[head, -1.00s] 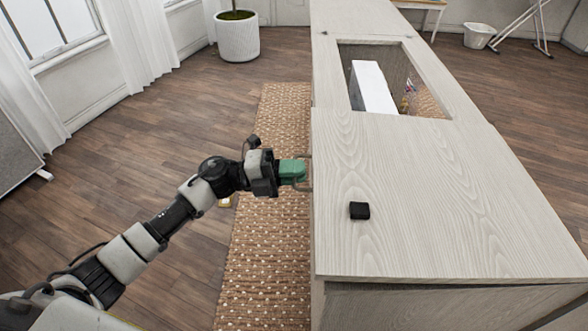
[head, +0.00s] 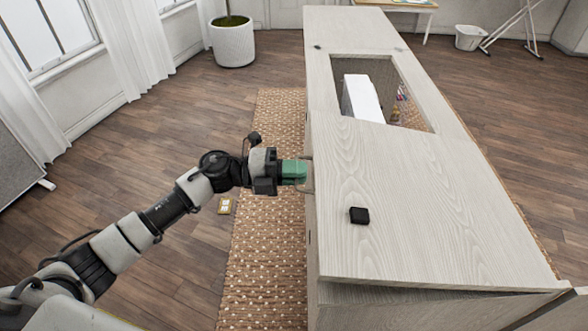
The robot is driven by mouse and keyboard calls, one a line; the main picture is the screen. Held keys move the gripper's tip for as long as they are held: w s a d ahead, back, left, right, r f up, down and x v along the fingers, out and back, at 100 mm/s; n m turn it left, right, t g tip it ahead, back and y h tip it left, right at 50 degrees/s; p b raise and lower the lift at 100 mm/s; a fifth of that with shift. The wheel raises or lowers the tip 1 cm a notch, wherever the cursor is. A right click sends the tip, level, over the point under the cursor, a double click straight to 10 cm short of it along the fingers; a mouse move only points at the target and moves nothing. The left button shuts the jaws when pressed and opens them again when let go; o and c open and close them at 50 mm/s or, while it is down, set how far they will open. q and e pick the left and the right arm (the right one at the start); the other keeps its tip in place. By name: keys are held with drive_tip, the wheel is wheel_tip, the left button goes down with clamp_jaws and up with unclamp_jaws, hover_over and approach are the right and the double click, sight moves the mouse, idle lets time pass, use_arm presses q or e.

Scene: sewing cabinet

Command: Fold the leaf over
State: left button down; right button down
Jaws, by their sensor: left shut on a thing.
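The leaf (head: 400,200) is the pale wood-grain panel on the near part of the cabinet top. It lies nearly flat, with a dark wedge-shaped gap below its near edge. My left gripper (head: 295,172), with green fingers, is at the leaf's left edge. It is shut on a thin grey handle there, partly hidden by the fingers. A small black block (head: 359,215) sits on the leaf. My right gripper is not in view.
Beyond the leaf, the cabinet top has a rectangular opening with a white object (head: 362,98) inside. A potted plant (head: 232,42) stands farther back.

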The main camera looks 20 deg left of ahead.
use_arm(q)
drive_tip(key=w+d+r+y+p, duration=0.1)
drive_tip(key=d+r+p, duration=0.2)
drive_tip(key=r+p, duration=0.5)
drive_tip(key=w+d+r+y+p, duration=0.1)
drive_tip(key=d+r+p, duration=0.2)
drive_tip(key=r+p, duration=0.5)
drive_tip(key=shift+g+p, duration=0.3)
drive_tip(key=shift+p, duration=0.3)
drive_tip(key=c, duration=1.3)
unclamp_jaws()
drive_tip(key=shift+s, duration=0.1)
drive_tip(key=shift+f, duration=0.1)
